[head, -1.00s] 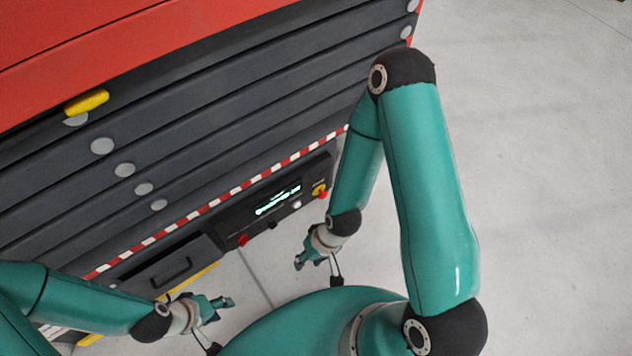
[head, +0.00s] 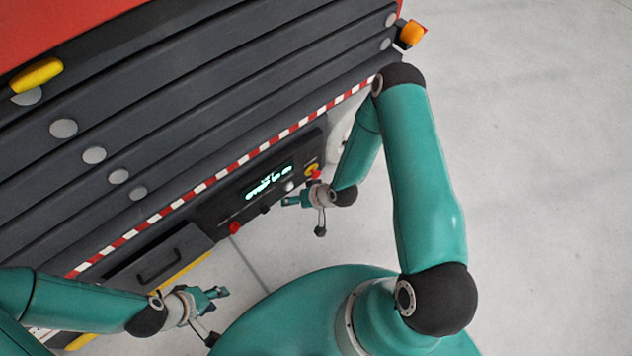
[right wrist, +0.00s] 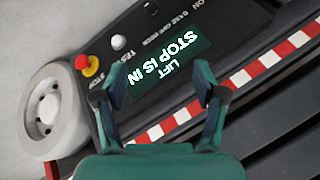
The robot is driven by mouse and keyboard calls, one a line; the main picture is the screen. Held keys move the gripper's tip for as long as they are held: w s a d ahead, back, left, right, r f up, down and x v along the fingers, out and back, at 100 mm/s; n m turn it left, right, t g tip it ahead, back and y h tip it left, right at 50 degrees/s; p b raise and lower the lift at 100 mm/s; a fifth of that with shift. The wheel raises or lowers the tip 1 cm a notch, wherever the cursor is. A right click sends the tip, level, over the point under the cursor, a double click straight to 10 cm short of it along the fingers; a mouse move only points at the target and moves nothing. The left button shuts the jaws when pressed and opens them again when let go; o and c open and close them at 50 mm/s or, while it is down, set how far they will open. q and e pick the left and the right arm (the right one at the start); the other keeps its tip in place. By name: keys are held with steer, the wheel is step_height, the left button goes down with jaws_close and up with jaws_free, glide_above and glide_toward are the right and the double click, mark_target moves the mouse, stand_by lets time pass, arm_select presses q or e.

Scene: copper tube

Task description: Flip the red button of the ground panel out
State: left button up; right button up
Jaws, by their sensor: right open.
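The ground panel (head: 240,193) is a dark strip low on the machine's front, with a lit screen (head: 270,182). In the right wrist view the screen (right wrist: 172,65) reads "LIFT STOP IS IN". The red stop button (head: 315,175) sits on a yellow base at the panel's right end. It also shows in the right wrist view (right wrist: 81,62), left of my fingers. My right gripper (right wrist: 160,84) is open and empty, in front of the screen and beside the button; it also shows in the head view (head: 291,201). My left gripper (head: 217,292) is near the drawer, with its opening unclear.
A white button (right wrist: 118,42) sits between the stop button and screen. A grey wheel (right wrist: 48,112) is beside the panel. A drawer (head: 158,262) lies to its left. The floor at right is clear.

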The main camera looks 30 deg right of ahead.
steer(key=w+d+f+m+t+h+b, duration=0.1)
steer(key=w+d+f+t+b, duration=0.15)
steer(key=d+f, duration=0.35)
steer(key=w+d+f+m+t+b, duration=0.1)
steer(key=w+d+f+t+b, duration=0.2)
steer(key=f, duration=0.6)
steer(key=m+t+h+b, duration=0.2)
steer(key=t+b, duration=0.4)
steer(key=b, duration=0.4)
glide_toward(318, 176)
arm_select(q)
step_height(318, 176, down, 22)
steer(key=b, duration=0.3)
steer(key=shift+r, duration=0.25)
arm_select(e)
steer(key=w, duration=1)
steer(key=shift+w+a+f, duration=0.2)
steer(key=shift+w+a, duration=0.1)
steer(key=shift+w, duration=0.1)
